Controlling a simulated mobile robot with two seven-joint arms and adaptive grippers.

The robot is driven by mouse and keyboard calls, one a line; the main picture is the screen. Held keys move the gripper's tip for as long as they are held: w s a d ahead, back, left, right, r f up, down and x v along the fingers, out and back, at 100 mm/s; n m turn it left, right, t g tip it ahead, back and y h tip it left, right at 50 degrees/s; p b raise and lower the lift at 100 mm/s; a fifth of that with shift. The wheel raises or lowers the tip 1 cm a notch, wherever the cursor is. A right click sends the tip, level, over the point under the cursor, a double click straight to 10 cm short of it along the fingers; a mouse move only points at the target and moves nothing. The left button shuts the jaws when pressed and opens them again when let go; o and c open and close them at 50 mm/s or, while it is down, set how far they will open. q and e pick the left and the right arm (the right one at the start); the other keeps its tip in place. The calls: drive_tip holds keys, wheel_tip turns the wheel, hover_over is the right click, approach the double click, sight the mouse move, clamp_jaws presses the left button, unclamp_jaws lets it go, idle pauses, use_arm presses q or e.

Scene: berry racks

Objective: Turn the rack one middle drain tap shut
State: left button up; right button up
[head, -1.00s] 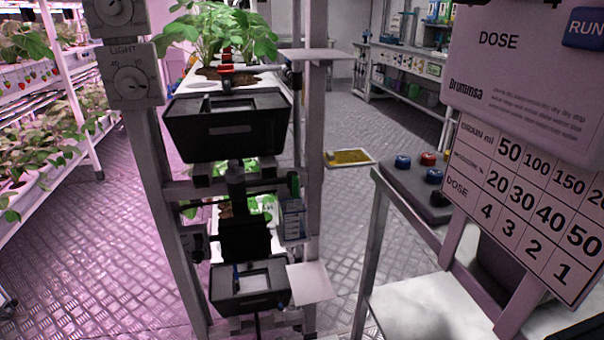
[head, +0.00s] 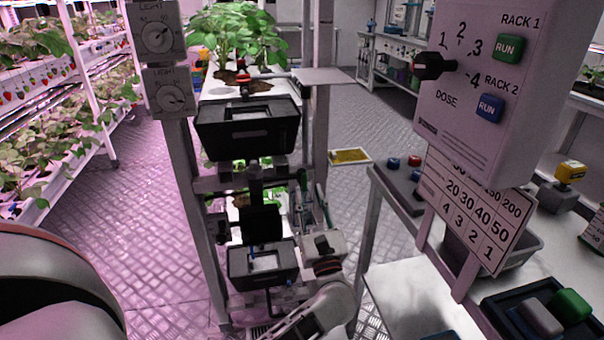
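A small tap with red on it (head: 243,90) sits at the front end of the upper planted gutter, just above a black tank (head: 248,128). A thin bar reaches right from its top. I cannot tell from this view whether it is open or shut. My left gripper (head: 315,208) is low at the right side of the rack, beside the rack's right post and right of the lower black box (head: 262,260). It is below and right of the red tap, apart from it. Its fingers are small and dark against the rack, so their opening is unclear. My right gripper is out of view.
A white plate (head: 322,76) juts out at the rack's upper right. Light dials (head: 158,35) are on the left post. A dosing panel (head: 490,85) and bench stand at the right. A yellow card (head: 350,156) shows beyond the rack. Floor left of the rack is open.

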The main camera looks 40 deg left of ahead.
sight(305, 177)
use_arm(q)
drive_tip(key=x, duration=0.7)
drive_tip(key=shift+d, duration=0.1)
drive_tip(key=shift+c, duration=0.2)
clamp_jaws()
